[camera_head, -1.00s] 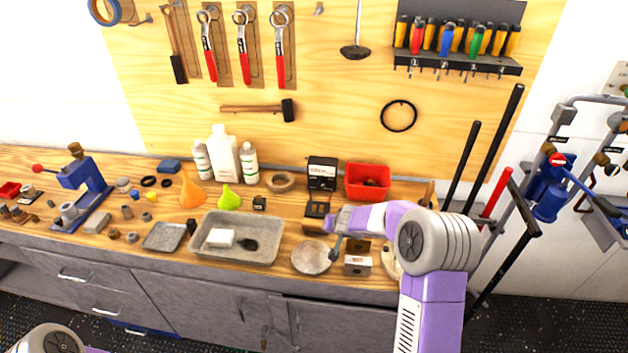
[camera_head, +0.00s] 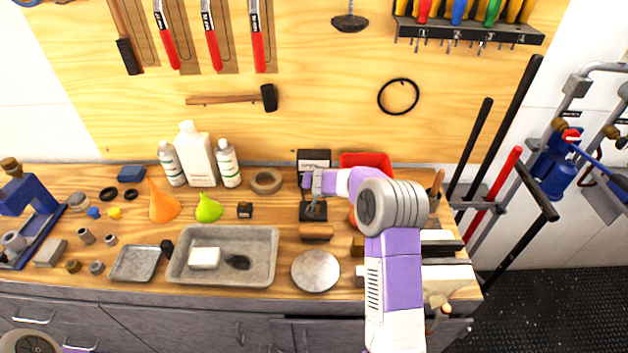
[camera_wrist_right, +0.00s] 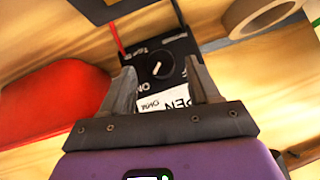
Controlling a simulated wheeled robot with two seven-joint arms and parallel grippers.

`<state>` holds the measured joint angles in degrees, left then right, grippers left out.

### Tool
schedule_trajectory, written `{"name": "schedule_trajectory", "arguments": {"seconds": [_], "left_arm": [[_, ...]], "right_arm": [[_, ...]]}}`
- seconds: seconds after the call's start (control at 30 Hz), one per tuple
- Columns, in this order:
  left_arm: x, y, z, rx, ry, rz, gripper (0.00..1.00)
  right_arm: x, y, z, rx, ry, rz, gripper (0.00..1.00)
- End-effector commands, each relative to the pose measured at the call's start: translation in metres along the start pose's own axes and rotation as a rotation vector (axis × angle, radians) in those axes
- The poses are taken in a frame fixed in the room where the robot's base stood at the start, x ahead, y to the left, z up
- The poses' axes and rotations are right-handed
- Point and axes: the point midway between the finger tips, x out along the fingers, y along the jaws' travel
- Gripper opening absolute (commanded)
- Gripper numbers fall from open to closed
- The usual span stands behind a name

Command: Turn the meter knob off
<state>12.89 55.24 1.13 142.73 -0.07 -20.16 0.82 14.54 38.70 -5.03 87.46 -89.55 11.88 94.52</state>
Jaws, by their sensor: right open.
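A white printed label (camera_wrist_right: 163,103) shows between the fingers. My right gripper (camera_head: 314,183) is at the meter, partly covering it in the head view. In the wrist view the right gripper (camera_wrist_right: 160,80) is open, its fingers either side of the knob, apparently not touching it. My left gripper is out of view.
A red bin (camera_head: 368,160) stands right of the meter; it looms close in the wrist view (camera_wrist_right: 50,110). A tape roll (camera_head: 266,181) is to the left. A wooden-handled item (camera_head: 316,232) and round metal disc (camera_head: 316,270) lie in front.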

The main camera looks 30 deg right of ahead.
Motion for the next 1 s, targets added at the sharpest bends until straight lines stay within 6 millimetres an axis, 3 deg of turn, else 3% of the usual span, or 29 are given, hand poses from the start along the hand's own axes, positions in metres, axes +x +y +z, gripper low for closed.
{"name": "schedule_trajectory", "arguments": {"seconds": [0.23,0.57,0.9,1.0], "left_arm": [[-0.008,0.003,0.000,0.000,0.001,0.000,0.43],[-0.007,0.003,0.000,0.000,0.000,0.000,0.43],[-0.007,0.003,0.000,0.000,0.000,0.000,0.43],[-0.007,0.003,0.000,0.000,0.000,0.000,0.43]], "right_arm": [[0.019,0.000,-0.001,0.000,0.000,0.000,0.61],[0.021,0.000,0.000,0.000,0.000,-0.001,0.60],[0.021,0.000,0.000,0.000,0.000,-0.001,0.07],[0.021,0.000,0.000,-0.001,0.000,0.000,0.05]]}}
